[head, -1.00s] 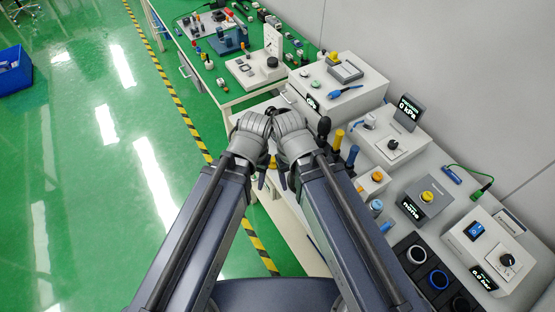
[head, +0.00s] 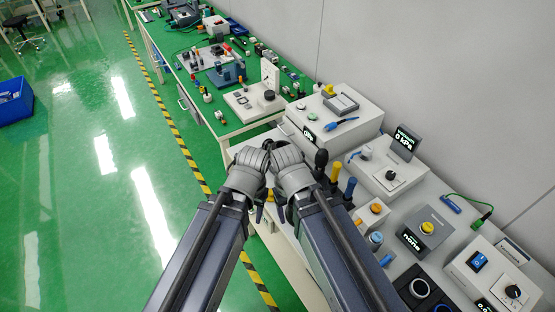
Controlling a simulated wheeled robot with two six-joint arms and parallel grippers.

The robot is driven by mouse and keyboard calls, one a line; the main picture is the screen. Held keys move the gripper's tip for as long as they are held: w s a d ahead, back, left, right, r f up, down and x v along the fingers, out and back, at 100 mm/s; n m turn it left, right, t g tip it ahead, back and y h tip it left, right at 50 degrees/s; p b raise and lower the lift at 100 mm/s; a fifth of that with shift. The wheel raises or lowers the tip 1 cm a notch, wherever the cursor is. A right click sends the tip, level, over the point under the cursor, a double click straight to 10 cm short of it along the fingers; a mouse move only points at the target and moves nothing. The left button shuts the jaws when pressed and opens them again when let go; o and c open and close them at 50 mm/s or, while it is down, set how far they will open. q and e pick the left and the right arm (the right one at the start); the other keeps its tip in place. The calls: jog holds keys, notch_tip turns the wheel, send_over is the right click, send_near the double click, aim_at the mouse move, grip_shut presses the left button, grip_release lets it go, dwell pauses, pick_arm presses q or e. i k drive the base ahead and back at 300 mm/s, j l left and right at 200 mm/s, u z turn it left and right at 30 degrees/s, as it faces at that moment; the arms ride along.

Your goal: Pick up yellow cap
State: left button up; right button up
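Several yellow parts show in the head view, and I cannot tell for sure which is the yellow cap. A yellow round piece (head: 427,227) sits on a grey box with a small display at the right. A small yellow knob (head: 328,89) is on the white box farther back. A yellow upright cylinder (head: 335,171) stands just right of my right wrist. My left gripper (head: 260,211) and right gripper (head: 281,212) are close together, over the near table edge, mostly hidden by my wrists. Their finger openings cannot be made out.
The light bench (head: 452,199) runs along the wall with boxes, a display reading 0 kPa (head: 404,144), and a green cable (head: 474,206). A green-topped table (head: 207,110) with many small parts stands behind. Open green floor (head: 90,215) lies left, with a blue bin (head: 14,100).

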aim_at(271, 199)
jog(key=i+j+z, duration=0.15)
jog(key=j, duration=0.45)
jog(key=j+z, duration=0.1)
jog(key=j, duration=0.55)
